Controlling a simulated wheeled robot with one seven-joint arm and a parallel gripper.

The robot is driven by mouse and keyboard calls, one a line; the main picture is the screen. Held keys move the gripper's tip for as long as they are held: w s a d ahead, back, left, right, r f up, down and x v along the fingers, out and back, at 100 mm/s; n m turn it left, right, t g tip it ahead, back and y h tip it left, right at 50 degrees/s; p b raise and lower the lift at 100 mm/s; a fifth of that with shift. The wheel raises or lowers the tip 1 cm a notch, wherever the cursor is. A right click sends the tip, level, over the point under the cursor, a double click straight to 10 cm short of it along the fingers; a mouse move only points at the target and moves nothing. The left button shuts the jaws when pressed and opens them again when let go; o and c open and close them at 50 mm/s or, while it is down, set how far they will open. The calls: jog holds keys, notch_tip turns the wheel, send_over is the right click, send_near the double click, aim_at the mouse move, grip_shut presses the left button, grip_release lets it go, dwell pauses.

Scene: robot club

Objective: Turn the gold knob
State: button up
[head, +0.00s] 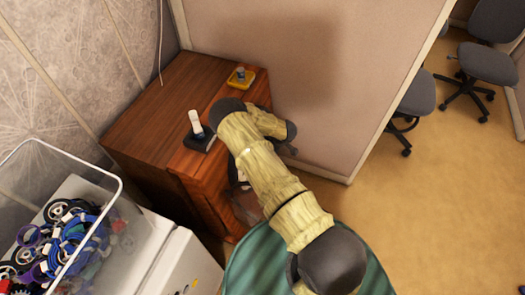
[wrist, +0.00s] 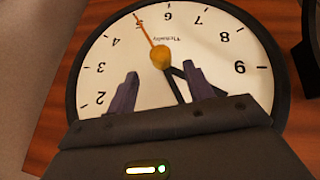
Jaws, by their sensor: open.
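A gold knob (wrist: 161,57) sits at the middle of a white dial (wrist: 110,62) with black numerals and a dark rim. A thin orange hand runs from it to the upper left. My gripper (wrist: 160,69) is open in the wrist view, its two dark fingers apart over the dial, one on each side below the knob. Whether they touch anything cannot be told. The gripper body hides the lower part of the dial. In the head view my arm hides the gripper and the knob.
A wooden cabinet (head: 150,100) stands against the wall and a partition (head: 300,75). On it are a black-based object with a white upright part (head: 196,122) and a yellow item (head: 240,78). A clear bin (head: 104,190) of parts stands at left. Office chairs (head: 488,62) stand at right; floor there is free.

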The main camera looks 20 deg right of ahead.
jog(key=x, duration=0.6)
jog(key=c, duration=1)
